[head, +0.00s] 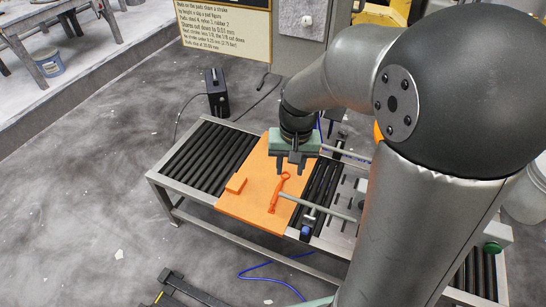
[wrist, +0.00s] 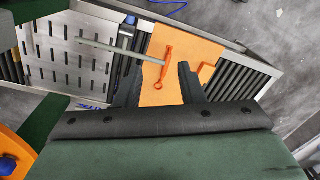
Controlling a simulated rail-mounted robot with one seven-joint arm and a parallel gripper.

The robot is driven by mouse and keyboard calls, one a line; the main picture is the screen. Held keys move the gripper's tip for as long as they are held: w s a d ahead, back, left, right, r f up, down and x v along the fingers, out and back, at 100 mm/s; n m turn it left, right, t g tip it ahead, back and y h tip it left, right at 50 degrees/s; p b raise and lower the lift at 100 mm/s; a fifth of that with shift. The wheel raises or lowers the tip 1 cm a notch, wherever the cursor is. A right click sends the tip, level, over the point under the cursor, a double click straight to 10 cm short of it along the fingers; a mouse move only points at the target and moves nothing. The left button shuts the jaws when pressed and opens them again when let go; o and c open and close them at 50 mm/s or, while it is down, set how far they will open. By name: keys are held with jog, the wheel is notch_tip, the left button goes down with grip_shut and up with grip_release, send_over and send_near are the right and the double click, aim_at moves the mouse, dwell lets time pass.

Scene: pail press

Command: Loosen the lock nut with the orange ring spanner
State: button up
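The orange ring spanner (head: 278,192) lies on an orange board (head: 248,205) on the roller conveyor. In the wrist view the spanner (wrist: 164,68) lies on the board (wrist: 185,42) with its small ring end towards my gripper. My gripper (head: 293,170) is above the far part of the board, its fingers spread and nothing between them. In the wrist view the open fingers (wrist: 160,82) stand either side of the spanner's line. A grey rod (head: 318,208) reaches from the slotted plate to beside the spanner. I cannot make out the lock nut for certain.
A small orange block (head: 236,184) sits on the board's left edge. Bare rollers (head: 205,150) lie to the left. The slotted metal plate (wrist: 75,65) is on the other side. A black box (head: 216,93) stands on the floor behind the conveyor.

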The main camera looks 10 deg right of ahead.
jog(key=w+f+m+b, duration=0.2)
jog(key=w+f+b, duration=0.4)
jog(key=w+f, duration=0.7)
jog(key=m+b, duration=0.2)
jog(key=b, duration=0.2)
send_over(277, 192)
jog(key=shift+h, duration=0.3)
notch_tip(277, 192, down, 18)
jog(key=shift+a+r, duration=0.1)
notch_tip(277, 192, down, 8)
jog(key=b, duration=0.5)
jog(key=shift+s+r, duration=0.1)
jog(key=shift+r, duration=0.1)
jog(key=shift+c, duration=0.8)
grip_shut()
jog(key=shift+r+p, duration=1.5)
jog(key=shift+r, duration=1.1)
